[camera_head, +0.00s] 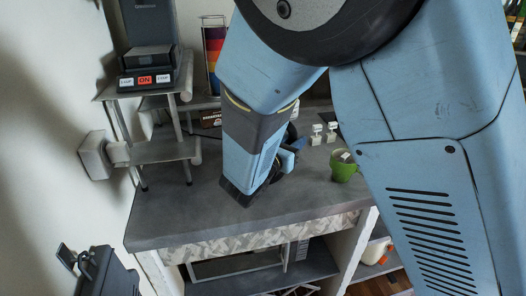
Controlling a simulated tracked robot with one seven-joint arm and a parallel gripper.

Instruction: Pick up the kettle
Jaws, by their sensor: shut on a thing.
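My gripper (283,163) is at the end of my blue arm, low over the grey counter (190,210). It is seen from behind, and my wrist covers much of it. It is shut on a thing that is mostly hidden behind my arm. A dark curved piece (291,133) shows just beyond my wrist and appears to be part of the kettle. I cannot tell whether the kettle touches the counter.
A green mug (341,170) stands right of my gripper, with small white items (323,133) behind it. The counter's front left is clear.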

